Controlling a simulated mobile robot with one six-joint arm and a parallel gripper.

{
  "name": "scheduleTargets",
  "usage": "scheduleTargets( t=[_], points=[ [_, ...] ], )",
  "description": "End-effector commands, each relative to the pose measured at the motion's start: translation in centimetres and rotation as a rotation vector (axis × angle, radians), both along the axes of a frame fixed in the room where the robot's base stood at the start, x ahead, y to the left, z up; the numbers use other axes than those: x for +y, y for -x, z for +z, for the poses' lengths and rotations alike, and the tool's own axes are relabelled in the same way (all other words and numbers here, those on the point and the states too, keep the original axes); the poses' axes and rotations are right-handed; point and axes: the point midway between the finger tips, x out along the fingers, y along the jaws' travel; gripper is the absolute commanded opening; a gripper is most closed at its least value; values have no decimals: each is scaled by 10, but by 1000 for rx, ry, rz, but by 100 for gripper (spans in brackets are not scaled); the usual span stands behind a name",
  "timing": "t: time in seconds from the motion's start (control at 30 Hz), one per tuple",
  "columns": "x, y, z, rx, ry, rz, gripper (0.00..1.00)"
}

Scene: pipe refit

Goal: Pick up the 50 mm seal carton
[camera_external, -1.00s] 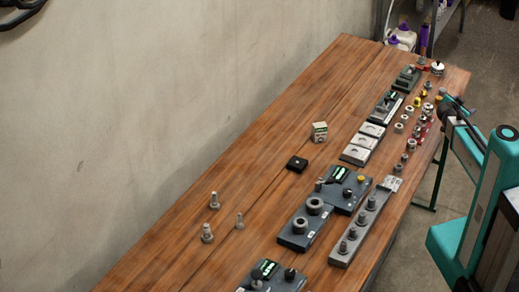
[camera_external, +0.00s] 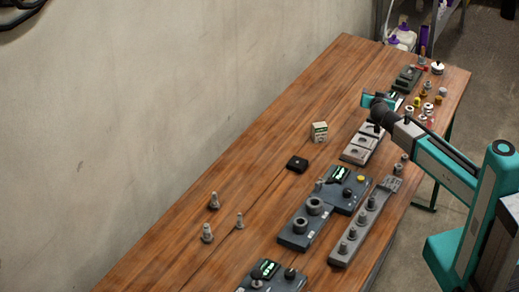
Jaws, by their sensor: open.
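A small white carton with a dark green label band (camera_external: 319,132) stands on the wooden table, left of the pale grey blocks. Its print is too small to read, so I cannot tell its size marking. My gripper (camera_external: 368,101) is over the table to the right of and beyond the carton, apart from it. The gripper is open and holds nothing that I can see. My arm hides part of the row of fittings and a dark plate behind it.
Pale grey blocks (camera_external: 357,154) lie between carton and arm. Dark fixture plates (camera_external: 296,236) and a grey rail with several pegs (camera_external: 351,238) stand nearer. Bolts (camera_external: 207,233) stand at left. The table's wall side is clear.

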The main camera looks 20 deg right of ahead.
Motion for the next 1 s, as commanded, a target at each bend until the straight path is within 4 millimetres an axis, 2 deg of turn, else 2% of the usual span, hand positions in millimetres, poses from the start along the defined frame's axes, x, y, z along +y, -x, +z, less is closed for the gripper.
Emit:
scheduleTargets(
  t=[0.03, 0.3, 0.4, 0.5, 0.6, 0.7, 1.0],
  points=[
    [26, 0, -3, 7, 8, 41, 61],
    [151, 15, -2, 43, 72, 256, 61],
    [191, 25, 0, 51, 93, 328, 61],
    [221, 34, 1, 57, 112, 383, 61],
    [240, 40, 2, 60, 123, 416, 61],
    [247, 42, 3, 61, 129, 430, 61],
    [247, 42, 3, 61, 130, 431, 61]
  ],
)
